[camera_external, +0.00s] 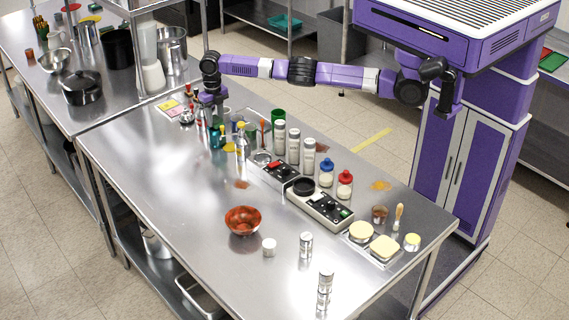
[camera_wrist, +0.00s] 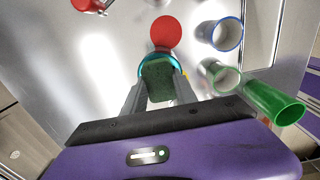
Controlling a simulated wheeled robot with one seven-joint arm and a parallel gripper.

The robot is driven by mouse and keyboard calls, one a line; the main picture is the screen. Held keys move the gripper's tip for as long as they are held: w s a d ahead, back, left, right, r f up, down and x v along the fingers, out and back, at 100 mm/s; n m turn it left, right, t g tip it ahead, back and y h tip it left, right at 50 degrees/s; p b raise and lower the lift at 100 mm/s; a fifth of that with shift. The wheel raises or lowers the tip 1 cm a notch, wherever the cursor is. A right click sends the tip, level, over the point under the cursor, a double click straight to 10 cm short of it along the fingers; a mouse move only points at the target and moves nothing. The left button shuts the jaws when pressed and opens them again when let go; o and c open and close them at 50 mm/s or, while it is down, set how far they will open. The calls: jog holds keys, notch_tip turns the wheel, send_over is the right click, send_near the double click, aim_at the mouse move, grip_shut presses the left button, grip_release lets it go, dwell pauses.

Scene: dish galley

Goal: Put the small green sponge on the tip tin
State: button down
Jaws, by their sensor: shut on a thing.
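My gripper (camera_external: 212,101) points down over the far left part of the steel table. In the wrist view my gripper (camera_wrist: 158,90) is shut on the small green sponge (camera_wrist: 157,78), which sits between the two fingers. A teal round rim (camera_wrist: 144,68) shows around the sponge's far end, below or just beyond it; this may be the tip tin, but I cannot be sure. I cannot tell whether the sponge touches it. In the external view the sponge is not distinguishable among the crowded items under my gripper.
A blue-rimmed glass (camera_wrist: 226,35), a green-rimmed glass (camera_wrist: 220,78) and a green tumbler (camera_wrist: 274,103) stand to the right. White shakers (camera_external: 294,143) and a red-brown bowl (camera_external: 243,220) stand farther along the table. The table's near-left area is clear.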

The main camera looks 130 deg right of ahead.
aim_at(215, 119)
jog(key=c, duration=1)
grip_release()
jog(key=shift+f, duration=0.15)
jog(key=shift+o, duration=0.2)
notch_tip(215, 119, up, 12)
jog(key=p, duration=1.1)
jog(key=shift+r, duration=0.2)
